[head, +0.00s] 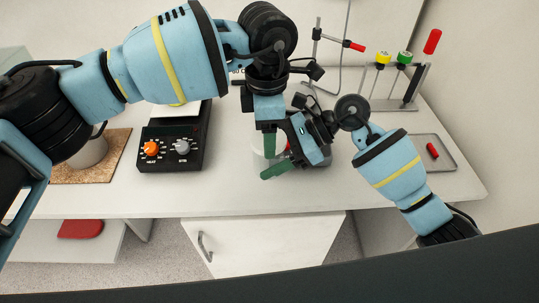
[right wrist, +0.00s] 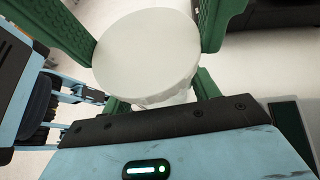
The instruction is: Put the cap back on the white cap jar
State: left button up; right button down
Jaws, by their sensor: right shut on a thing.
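The round white cap (right wrist: 145,48) shows from above in the right wrist view, flat and over the jar (right wrist: 178,99), whose pale side shows just below it. I cannot tell whether the cap is seated. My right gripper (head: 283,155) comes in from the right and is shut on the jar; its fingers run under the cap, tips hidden. My left gripper (head: 268,140) reaches the same spot from above. Two green fingers flank the cap's left and right edges in the right wrist view; whether they press on it is unclear. In the head view the grippers mostly cover the jar.
A black hot plate (head: 170,153) stands left of the grippers, with a cork mat (head: 100,172) beyond it. At the right are a grey tray (head: 418,146) with a red piece and a rack (head: 398,103) with coloured caps. The counter's front strip is clear.

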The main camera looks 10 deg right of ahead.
pick_arm(q)
jog(key=m, duration=0.4)
jog(key=o, duration=1.1)
jog(key=shift+r, duration=2.25)
jog(key=n, duration=0.2)
jog(key=r+n, duration=0.1)
jog(key=n, duration=0.1)
jog(key=r+n, duration=0.1)
jog(key=n, duration=0.3)
jog(key=r+n, duration=0.1)
jog(key=n, duration=0.3)
jog(key=shift+r+n, duration=0.4)
